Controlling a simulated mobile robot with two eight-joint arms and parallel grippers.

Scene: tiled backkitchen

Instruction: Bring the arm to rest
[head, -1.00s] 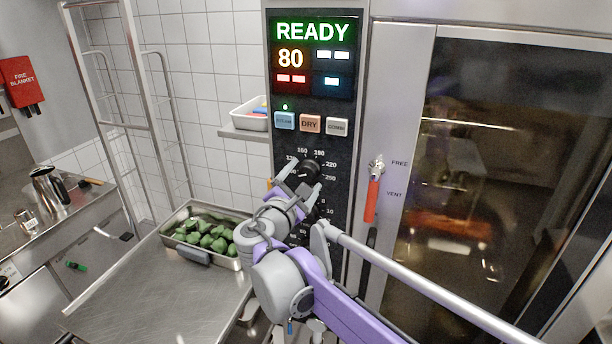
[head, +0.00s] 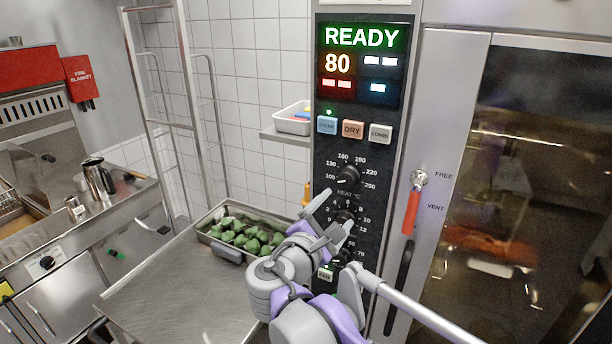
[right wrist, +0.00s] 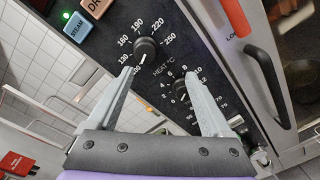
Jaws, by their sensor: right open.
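My right gripper (head: 336,210) is open and empty in front of the black oven control panel (head: 328,150). In the head view its fingers show below and left of the heat knob (head: 347,178), overlapping the lower dial (head: 346,216). In the right wrist view the open fingers (right wrist: 160,75) stand apart, with the heat knob (right wrist: 146,48) beyond the gap between them and the lower dial (right wrist: 181,92) by the right finger. I see nothing between the fingers; contact with the panel cannot be told. The display (head: 362,62) reads READY and 80. My left gripper is not in view.
A steel tray of green vegetables (head: 206,241) stands on the steel table (head: 170,305) at left. The glass oven door (head: 540,190) and a red-handled lever (head: 412,208) are on the right. A rack (head: 160,80) stands behind. The table's front is bare.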

